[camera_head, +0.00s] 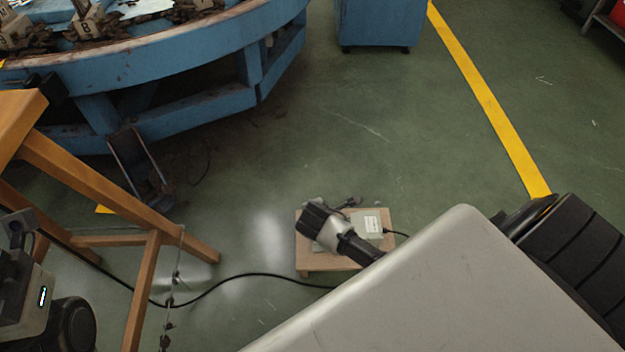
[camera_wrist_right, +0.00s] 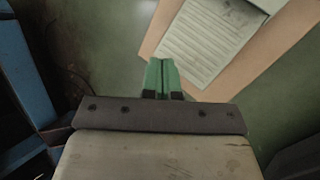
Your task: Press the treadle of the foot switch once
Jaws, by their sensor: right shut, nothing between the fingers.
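A low wooden board (camera_head: 318,265) stands on the floor in the head view. A pale grey box with a white label (camera_head: 370,224) lies on it, with a dark cable leaving to the right; it appears to be the foot switch. My right arm covers much of the board, and I cannot make out the treadle. In the right wrist view, my right gripper (camera_wrist_right: 163,78) has its green fingers shut and empty, near the board's edge (camera_wrist_right: 160,38). A printed white sheet or label (camera_wrist_right: 205,40) shows beyond the fingertips. My left arm is at the lower left; its fingers do not show.
A round blue machine (camera_head: 190,60) is at the upper left and a blue cabinet (camera_head: 380,22) at the top. Green floor with a yellow line (camera_head: 490,105) is open at the right.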

